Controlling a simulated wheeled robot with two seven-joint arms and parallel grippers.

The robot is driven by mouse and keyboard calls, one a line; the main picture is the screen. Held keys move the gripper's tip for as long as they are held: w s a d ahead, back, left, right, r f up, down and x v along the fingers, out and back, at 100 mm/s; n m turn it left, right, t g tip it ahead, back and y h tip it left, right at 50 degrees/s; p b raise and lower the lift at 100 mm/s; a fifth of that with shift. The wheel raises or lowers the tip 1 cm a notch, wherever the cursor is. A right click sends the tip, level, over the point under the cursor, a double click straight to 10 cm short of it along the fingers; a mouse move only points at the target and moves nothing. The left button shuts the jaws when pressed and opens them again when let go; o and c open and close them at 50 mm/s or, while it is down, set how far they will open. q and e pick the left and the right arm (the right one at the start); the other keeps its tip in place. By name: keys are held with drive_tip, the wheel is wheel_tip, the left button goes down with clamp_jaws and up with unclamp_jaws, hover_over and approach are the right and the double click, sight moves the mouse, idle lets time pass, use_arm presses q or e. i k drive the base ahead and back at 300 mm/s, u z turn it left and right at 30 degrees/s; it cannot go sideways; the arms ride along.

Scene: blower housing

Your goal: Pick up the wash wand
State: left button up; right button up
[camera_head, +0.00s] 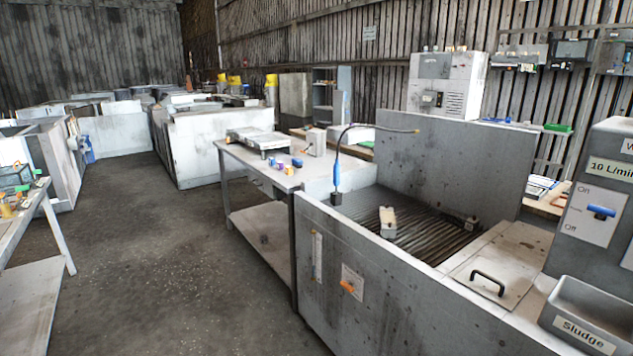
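The wash wand (336,174) shows near the middle of the head view. It has a blue grip and a thin dark tube that rises, bends over to the right and ends in a yellowish tip. It stands upright in a small dark holder (336,198) at the near-left corner of a grey wash basin (330,262). Neither of my grippers is in view, so nothing is seen touching the wand.
The basin has a slatted grate with a pale block (388,221) on it and a tall back panel (450,165). A lid with a black handle (488,281) and a sludge bin (590,315) are at right. A workbench (240,155) adjoins behind. Open floor (160,260) lies left.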

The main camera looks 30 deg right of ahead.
sight(336, 167)
drive_tip(key=i, duration=0.9)
drive_tip(key=z, duration=0.7)
drive_tip(key=i, duration=0.95)
drive_tip(key=z, duration=0.85)
